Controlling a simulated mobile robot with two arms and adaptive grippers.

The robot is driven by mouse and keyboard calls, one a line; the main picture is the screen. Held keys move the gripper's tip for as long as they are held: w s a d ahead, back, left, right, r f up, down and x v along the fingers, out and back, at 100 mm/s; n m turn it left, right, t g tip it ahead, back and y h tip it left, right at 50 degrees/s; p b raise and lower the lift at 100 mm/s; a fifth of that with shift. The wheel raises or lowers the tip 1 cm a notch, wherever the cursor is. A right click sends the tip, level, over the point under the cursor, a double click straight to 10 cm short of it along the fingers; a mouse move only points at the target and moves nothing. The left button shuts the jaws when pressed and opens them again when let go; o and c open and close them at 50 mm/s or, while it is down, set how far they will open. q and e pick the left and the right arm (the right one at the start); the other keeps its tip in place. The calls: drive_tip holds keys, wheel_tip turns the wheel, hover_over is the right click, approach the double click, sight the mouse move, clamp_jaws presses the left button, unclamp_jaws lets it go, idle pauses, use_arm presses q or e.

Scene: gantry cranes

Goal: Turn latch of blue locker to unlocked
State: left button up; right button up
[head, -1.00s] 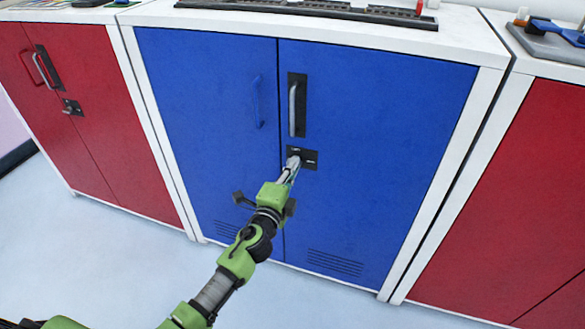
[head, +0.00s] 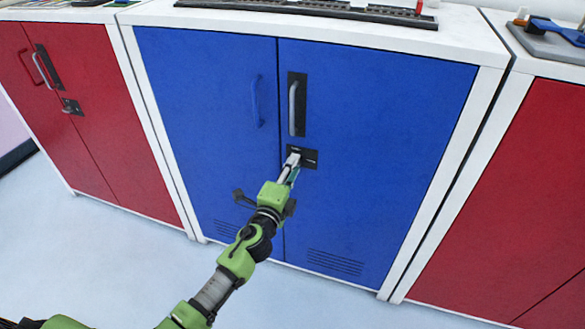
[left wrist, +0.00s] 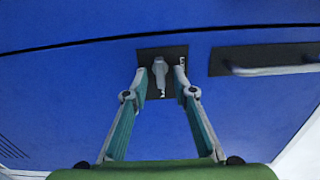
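The blue locker (head: 390,130) stands in the middle of the head view, with both doors closed. Its latch is a small grey knob on a dark plate (head: 311,160), below the grey door handle (head: 293,108). In the left wrist view the latch knob (left wrist: 160,76) lies between my fingertips, with a gap visible on each side. My left gripper (head: 292,162) is open at the plate (left wrist: 148,55), its fingers straddling the knob. In the head view my fingers partly hide the knob. My right gripper is not in view.
Red lockers stand on the left (head: 105,130) and right (head: 510,200) of the blue one. A blue handle (head: 257,101) is on the left blue door. Dark track-like parts (head: 310,8) lie on the white top. Pale floor (head: 110,250) is clear in front.

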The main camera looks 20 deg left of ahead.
use_arm(q)
drive_tip(key=s, duration=1.2)
drive_tip(key=shift+a, duration=0.2)
